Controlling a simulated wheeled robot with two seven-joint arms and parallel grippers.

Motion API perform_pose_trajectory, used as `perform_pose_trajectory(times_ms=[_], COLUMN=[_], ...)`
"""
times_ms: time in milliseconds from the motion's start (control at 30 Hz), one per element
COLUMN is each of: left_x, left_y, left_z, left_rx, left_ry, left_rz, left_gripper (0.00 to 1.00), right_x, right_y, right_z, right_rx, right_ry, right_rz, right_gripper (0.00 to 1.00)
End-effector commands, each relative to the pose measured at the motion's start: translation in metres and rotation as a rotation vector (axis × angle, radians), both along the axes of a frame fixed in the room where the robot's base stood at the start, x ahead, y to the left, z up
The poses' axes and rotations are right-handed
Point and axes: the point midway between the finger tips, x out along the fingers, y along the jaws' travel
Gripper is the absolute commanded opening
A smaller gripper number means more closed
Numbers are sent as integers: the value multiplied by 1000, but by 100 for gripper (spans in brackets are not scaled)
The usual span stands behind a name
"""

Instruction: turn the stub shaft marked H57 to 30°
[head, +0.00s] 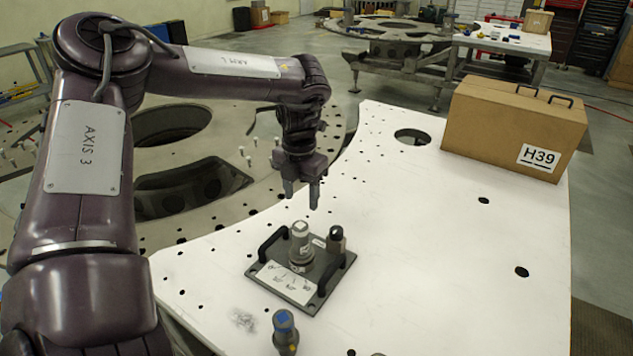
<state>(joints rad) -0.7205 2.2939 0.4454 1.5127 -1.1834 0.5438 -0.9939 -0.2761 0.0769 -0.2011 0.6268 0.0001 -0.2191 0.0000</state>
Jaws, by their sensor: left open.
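A dark square plate (322,287) with two black handles lies on the white table. A light-capped stub shaft (301,240) stands upright near its middle. A white label with dark marks (287,281) lies on the plate in front of the shaft. I cannot read H57 or any angle there. My left gripper (302,195) is open and empty, pointing down above and slightly behind the shaft, apart from it. A brownish block with a black round top (336,240) stands at the plate's back right corner. My right gripper is not in view.
A blue-topped cylinder (285,331) stands in front of the plate. A cardboard-coloured case marked H39 (512,125) stands at the back right. The white table (440,260) has several holes and is clear right of the plate.

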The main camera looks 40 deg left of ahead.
Motion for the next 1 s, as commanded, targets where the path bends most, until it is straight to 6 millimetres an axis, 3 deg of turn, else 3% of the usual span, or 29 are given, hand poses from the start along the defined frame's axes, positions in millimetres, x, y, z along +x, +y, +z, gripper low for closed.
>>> perform_pose_trajectory(times_ms=[133, 300, 433, 567, 800, 1000], left_x=[0, 0, 0, -1, -1, -1], left_y=[0, 0, 0, 0, 0, 0], left_z=[-2, -12, -23, -36, -60, -79], left_rx=[1, 1, 0, 0, 1, 1], left_ry=[0, 1, 1, 1, 0, 0], left_rz=[-1, 0, 0, 0, -1, -1], left_gripper=[51, 51, 51, 51, 51, 51], right_x=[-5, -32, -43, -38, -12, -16], right_y=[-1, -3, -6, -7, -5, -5], right_z=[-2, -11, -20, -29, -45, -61], right_rx=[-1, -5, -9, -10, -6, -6], right_ry=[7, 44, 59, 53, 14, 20], right_rz=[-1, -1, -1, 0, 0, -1], right_gripper=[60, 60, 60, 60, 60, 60])
